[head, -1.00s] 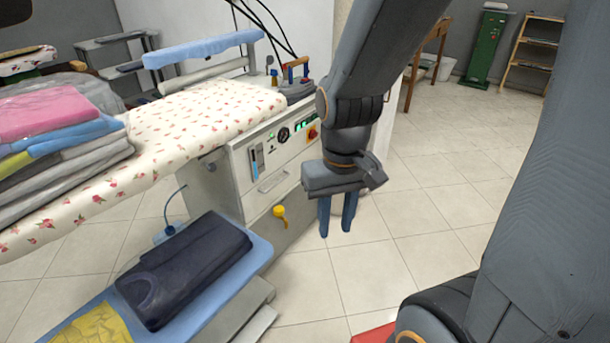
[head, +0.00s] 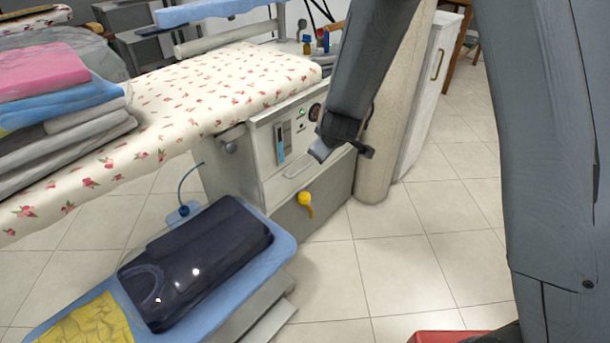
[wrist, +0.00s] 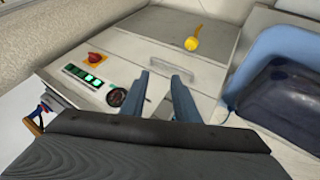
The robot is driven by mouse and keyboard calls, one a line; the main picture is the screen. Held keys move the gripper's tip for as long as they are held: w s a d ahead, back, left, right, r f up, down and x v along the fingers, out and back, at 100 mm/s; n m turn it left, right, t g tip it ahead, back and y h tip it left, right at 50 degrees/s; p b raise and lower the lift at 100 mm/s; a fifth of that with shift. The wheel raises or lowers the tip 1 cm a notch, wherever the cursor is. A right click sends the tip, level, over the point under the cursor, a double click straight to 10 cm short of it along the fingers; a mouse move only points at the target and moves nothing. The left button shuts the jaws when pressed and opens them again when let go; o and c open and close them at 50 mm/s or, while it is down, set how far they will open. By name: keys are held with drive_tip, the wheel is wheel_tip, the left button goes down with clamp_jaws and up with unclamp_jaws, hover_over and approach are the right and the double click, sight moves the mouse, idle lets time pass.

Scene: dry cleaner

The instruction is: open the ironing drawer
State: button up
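The ironing drawer's pale bar handle (head: 299,169) is on the front of the grey-white ironing unit (head: 263,153), under the control panel. The front around it looks flush. In the wrist view the handle (wrist: 172,67) lies just beyond my fingertips. My gripper (wrist: 161,77) is open and empty, its two blue fingers apart and pointing at the unit's front near the handle. They seem short of the handle; I cannot tell the exact gap. In the head view my wrist hides part of the control panel, and the fingers are not clearly visible.
A yellow knob (head: 305,200) sticks out below the handle. A blue shelf (head: 270,262) with a dark folded garment (head: 195,262) juts out at lower left. The floral ironing board (head: 215,92) extends above. A beige column (head: 390,150) stands right of the unit.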

drive_tip(key=w+a+f+n+t+h+b, duration=0.3)
drive_tip(key=a+f+n, duration=0.2)
drive_tip(key=f, duration=0.4)
drive_tip(key=w+a+f+n+t+h+b, duration=0.3)
drive_tip(key=a+f+n+t+b, duration=0.15)
drive_tip(key=f, duration=0.45)
drive_tip(key=x, duration=0.7)
drive_tip(key=shift+w+n, duration=0.35)
drive_tip(key=shift+n, duration=0.1)
drive_tip(key=shift+f+g, duration=0.15)
drive_tip(key=shift+g, duration=0.1)
clamp_jaws()
